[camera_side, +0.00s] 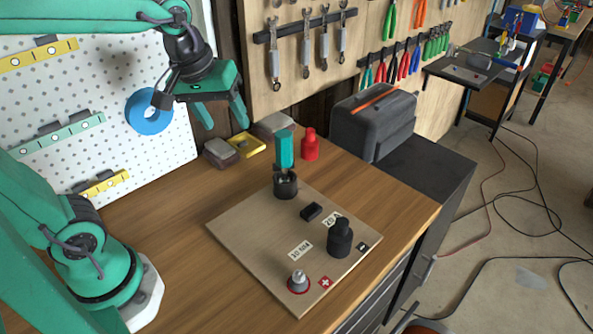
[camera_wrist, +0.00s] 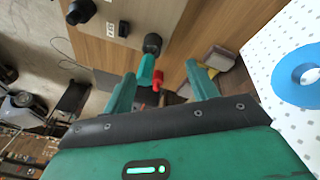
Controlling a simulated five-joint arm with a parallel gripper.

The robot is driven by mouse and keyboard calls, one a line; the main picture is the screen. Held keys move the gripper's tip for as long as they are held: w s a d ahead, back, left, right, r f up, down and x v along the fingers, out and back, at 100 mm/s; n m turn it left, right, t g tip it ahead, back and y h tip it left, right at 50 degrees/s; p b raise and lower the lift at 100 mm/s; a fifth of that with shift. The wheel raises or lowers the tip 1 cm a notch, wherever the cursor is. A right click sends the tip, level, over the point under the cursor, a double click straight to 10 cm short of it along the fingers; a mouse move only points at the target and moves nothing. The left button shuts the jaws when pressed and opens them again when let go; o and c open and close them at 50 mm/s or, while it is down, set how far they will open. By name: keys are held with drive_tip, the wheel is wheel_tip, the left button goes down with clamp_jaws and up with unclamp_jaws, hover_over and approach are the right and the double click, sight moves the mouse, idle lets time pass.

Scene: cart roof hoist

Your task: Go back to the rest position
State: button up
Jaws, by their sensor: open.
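My gripper (camera_side: 222,117) is open and empty, raised above the back of the workbench near the white pegboard. In the wrist view its two green fingers (camera_wrist: 163,85) stand apart with nothing held between them. A teal-handled tool (camera_side: 284,150) stands upright in a black cup (camera_side: 286,187) on a wooden board (camera_side: 250,232); it also shows in the wrist view (camera_wrist: 146,70). My gripper is above and to the left of this tool, apart from it.
The board also holds a black knob-like part (camera_side: 340,238), a small black block (camera_side: 311,212) and a silver post (camera_side: 298,281). A red bottle (camera_side: 310,146), a yellow tray (camera_side: 246,145) and grey blocks (camera_side: 220,153) stand behind. A blue disc (camera_side: 149,111) hangs on the pegboard (camera_side: 95,120).

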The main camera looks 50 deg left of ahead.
drive_tip(key=s+f+m+t, duration=0.1)
drive_tip(key=s+m+t, duration=0.1)
drive_tip(key=s+m, duration=0.4)
drive_tip(key=shift+s+a+f+m, duration=0.2)
drive_tip(key=shift+s+m, duration=0.1)
drive_tip(key=shift+s, duration=0.45)
